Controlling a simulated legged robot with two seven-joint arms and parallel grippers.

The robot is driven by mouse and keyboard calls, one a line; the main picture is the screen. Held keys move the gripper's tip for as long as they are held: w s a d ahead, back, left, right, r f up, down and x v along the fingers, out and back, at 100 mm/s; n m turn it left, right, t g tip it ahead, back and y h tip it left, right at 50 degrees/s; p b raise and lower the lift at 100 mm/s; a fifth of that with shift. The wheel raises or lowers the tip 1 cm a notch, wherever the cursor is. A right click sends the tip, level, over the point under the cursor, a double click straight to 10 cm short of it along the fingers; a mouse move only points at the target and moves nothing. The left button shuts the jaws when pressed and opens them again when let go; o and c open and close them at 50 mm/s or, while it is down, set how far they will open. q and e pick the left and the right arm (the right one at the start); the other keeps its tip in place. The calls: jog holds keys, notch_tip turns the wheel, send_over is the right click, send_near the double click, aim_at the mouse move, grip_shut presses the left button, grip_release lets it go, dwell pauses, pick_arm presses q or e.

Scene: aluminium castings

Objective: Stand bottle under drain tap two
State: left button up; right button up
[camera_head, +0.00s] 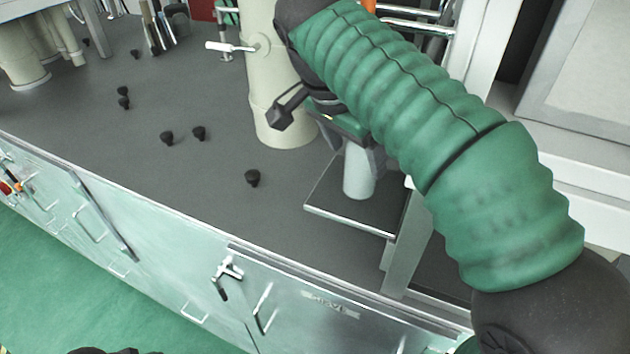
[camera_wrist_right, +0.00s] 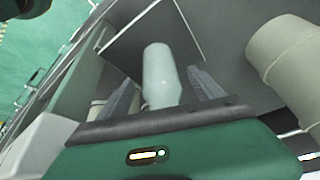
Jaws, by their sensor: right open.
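A pale grey-white bottle (camera_head: 358,177) stands on a grey plate with a light edge (camera_head: 345,218) at the right of the counter. My right gripper (camera_head: 358,152) is over its upper part, hiding its top in the head view. In the right wrist view the bottle (camera_wrist_right: 160,72) lies between the two open fingers (camera_wrist_right: 163,88), with a visible gap on at least one side. A lever tap with a white handle (camera_head: 230,47) sits on the cream column (camera_head: 266,80). I cannot tell which tap is number two. My left gripper is not seen.
Several small black knobs (camera_head: 252,178) stand on the dark grey counter (camera_head: 200,210), which is otherwise mostly clear in the middle. Metal cabinet fronts with handles (camera_head: 228,272) form the near edge. A pale upright post (camera_head: 405,250) stands right of the plate.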

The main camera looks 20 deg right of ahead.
jog(key=s+a+b, duration=0.3)
jog(key=a+b, duration=0.1)
jog(key=a, duration=0.8)
jog(key=shift+s, duration=0.2)
jog(key=shift+d, duration=0.1)
jog(key=shift+w+d, duration=0.1)
jog(key=shift+d, duration=0.1)
jog(key=shift+a, duration=0.2)
